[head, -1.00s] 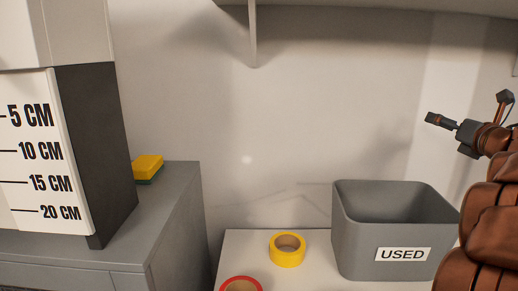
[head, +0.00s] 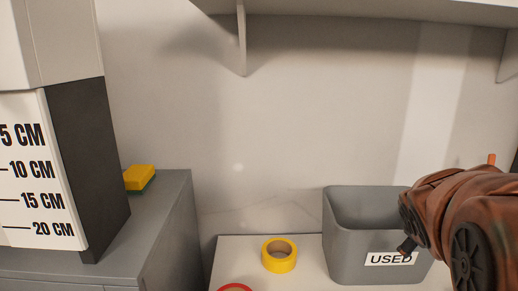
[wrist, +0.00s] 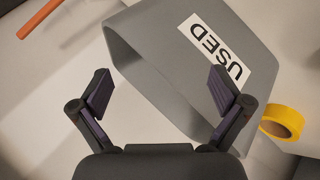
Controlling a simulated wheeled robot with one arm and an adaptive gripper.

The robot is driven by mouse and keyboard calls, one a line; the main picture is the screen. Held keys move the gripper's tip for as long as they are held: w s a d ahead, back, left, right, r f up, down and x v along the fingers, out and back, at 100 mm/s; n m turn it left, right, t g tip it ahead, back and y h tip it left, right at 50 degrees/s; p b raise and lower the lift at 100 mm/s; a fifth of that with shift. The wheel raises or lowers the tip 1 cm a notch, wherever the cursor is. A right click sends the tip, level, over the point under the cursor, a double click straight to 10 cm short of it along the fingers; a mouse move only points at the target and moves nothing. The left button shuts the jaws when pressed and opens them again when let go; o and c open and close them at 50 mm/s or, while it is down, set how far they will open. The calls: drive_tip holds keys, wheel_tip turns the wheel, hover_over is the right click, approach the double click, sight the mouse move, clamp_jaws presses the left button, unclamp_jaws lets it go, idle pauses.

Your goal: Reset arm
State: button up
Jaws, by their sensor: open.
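My gripper (wrist: 160,98) is open and empty in the wrist view, its two dark fingers spread wide. The grey bin (head: 340,245) labelled USED stands on the white table at the lower right of the head view. In the wrist view the bin (wrist: 135,45) appears tilted beyond the fingers, with nothing between them. In the head view my arm covers the bin's right part, and I cannot make out the fingertips there.
A yellow tape roll (head: 279,256) lies left of the bin, with a red roll (head: 235,288) at the bottom edge. A grey cabinet (head: 165,222) at left bears a yellow-green sponge (head: 140,178) and a measuring box (head: 40,190). A shelf (head: 380,12) hangs above. An orange rod (wrist: 40,18) shows in the wrist view.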

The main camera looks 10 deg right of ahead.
drive_tip(key=s+a+f+m+g+y, duration=0.1)
drive_tip(key=s+a+f+g+y, duration=0.1)
drive_tip(key=s+a+f, duration=0.2)
drive_tip(key=s+a+f+m+g+y, duration=0.1)
drive_tip(key=s+a+f+g+y, duration=0.1)
drive_tip(key=s+a, duration=0.9)
drive_tip(key=s+a+f+m+g+y+p, duration=0.1)
drive_tip(key=s+a+f+m+g+y, duration=0.1)
drive_tip(key=s+a+f+g, duration=0.2)
drive_tip(key=s+a+f, duration=0.2)
drive_tip(key=s+a, duration=0.2)
drive_tip(key=shift+s+f+y, duration=0.2)
drive_tip(key=shift+f+y, duration=0.1)
drive_tip(key=shift+f, duration=0.1)
